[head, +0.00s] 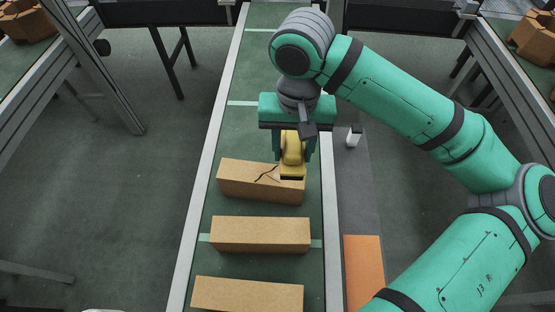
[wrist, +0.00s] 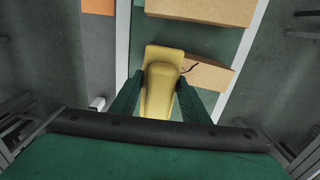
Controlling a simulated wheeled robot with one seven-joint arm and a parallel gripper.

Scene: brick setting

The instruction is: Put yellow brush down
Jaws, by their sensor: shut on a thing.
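The yellow brush (head: 291,150) is held by my gripper (head: 293,145), whose green fingers are shut on its two sides. The brush's dark lower edge shows at the right end of the farthest brick (head: 240,182). That brick has a dark crack line on it near the brush. I cannot tell whether the brush touches the brick. In the wrist view the brush (wrist: 160,88) lies between the fingers (wrist: 158,100), and the cracked brick (wrist: 207,76) shows beside it, partly hidden.
Two more bricks, a middle one (head: 260,234) and a near one (head: 247,294), lie along the green conveyor (head: 248,128). An orange block (head: 364,270) lies on the grey strip to the right, with a small white item (head: 354,136) farther back. The conveyor beyond my gripper is clear.

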